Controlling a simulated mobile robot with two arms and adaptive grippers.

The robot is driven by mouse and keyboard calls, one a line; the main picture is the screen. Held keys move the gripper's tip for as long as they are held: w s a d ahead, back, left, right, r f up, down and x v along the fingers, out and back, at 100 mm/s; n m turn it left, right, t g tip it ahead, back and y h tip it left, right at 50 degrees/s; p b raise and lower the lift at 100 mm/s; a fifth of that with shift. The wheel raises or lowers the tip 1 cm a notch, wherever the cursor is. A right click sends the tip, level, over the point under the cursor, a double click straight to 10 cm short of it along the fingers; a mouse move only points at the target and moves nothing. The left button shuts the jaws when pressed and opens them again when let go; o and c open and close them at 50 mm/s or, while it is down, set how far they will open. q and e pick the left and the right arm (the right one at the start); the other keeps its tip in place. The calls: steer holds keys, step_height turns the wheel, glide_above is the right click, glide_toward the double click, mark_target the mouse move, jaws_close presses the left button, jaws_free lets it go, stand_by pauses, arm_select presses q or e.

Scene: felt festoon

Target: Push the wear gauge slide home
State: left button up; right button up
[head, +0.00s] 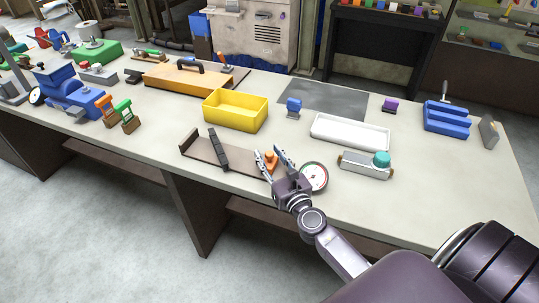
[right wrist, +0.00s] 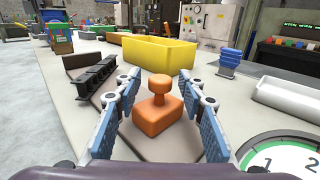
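The wear gauge has a long flat brown base (head: 238,164) near the table's front edge. A brown end stop (head: 189,141) stands at its left end and a dark ridged bar (head: 218,150) lies across it. The orange slide (right wrist: 158,110), a block with a knob on top, sits toward the right end; it also shows in the head view (head: 271,163). A round white dial (head: 315,177) is at the right. My right gripper (right wrist: 162,103) is open, its blue-padded fingers on either side of the slide with visible gaps. My left gripper is not in view.
A yellow bin (head: 235,112) stands behind the gauge, with a white tray (head: 349,134) to its right. A metal block with a teal knob (head: 382,159) is right of the dial. Blue stand (head: 293,107) and grey mat (head: 325,97) lie farther back.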

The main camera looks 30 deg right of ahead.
jaws_close()
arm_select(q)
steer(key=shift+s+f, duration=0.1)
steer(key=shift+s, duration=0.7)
arm_select(e)
steer(key=w+a, duration=0.4)
steer(key=w, duration=0.1)
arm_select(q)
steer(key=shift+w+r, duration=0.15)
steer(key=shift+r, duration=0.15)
arm_select(e)
steer(key=shift+c, duration=1.7)
jaws_free()
steer(key=o, duration=0.3)
steer(key=shift+w+a, duration=0.1)
steer(key=shift+o, duration=0.2)
